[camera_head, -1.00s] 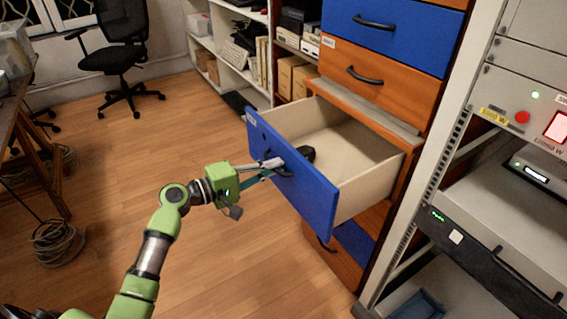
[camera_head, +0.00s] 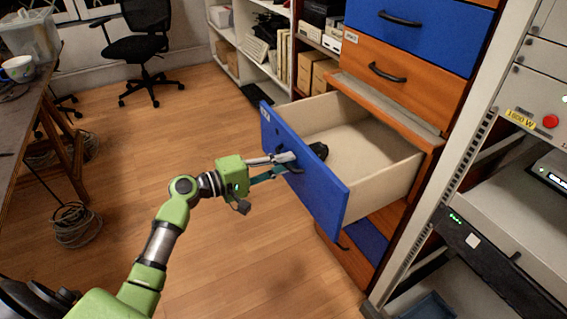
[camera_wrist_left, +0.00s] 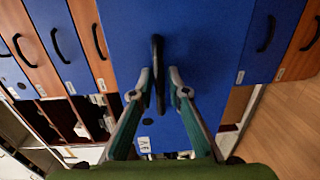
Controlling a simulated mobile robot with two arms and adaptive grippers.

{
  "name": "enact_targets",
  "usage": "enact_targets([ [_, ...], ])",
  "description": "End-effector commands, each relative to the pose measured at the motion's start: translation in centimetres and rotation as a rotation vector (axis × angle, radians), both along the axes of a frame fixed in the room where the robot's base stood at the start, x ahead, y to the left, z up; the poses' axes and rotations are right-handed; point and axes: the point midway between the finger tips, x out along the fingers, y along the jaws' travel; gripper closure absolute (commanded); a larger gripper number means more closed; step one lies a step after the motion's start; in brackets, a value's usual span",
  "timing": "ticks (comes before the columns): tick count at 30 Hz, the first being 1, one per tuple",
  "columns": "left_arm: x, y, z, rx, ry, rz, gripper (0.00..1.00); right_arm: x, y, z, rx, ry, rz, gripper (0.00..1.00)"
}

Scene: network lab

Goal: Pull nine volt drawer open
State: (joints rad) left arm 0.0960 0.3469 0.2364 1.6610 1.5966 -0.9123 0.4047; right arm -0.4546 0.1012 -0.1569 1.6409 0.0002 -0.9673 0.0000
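The blue drawer (camera_head: 320,190) stands far out of the cabinet, with its pale wooden inside showing. A white label (camera_wrist_left: 145,145) on its front appears upside down in the left wrist view and seems to read 9V. My left gripper (camera_head: 290,164) is at the drawer front with its fingers around the dark handle (camera_wrist_left: 158,50). In the left wrist view my left gripper (camera_wrist_left: 160,85) has one finger on each side of the bar, closed in close to it. A black object (camera_head: 319,150) lies inside the drawer near the front. My right gripper is not in view.
Closed blue (camera_head: 430,35) and orange (camera_head: 400,80) drawers are above the open one. A rack (camera_head: 480,190) stands close on the right. A wooden table (camera_head: 35,110) and cable coil (camera_head: 75,225) are at left. The floor (camera_head: 150,120) before the drawer is clear.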

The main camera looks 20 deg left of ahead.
Motion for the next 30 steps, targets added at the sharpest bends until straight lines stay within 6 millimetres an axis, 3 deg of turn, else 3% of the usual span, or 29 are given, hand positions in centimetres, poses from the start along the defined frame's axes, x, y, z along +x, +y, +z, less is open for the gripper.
enact_targets([
  [5, -1.2, 1.0, 0.0, 0.001, 0.002, 0.002, 0.84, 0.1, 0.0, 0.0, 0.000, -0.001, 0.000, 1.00],
  [18, -8.1, 6.3, 0.6, 0.002, 0.002, 0.001, 0.84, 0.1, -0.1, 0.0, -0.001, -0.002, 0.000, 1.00],
  [30, -9.4, 7.4, 0.8, 0.000, 0.000, 0.000, 0.84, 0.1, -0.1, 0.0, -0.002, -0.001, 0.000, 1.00],
])
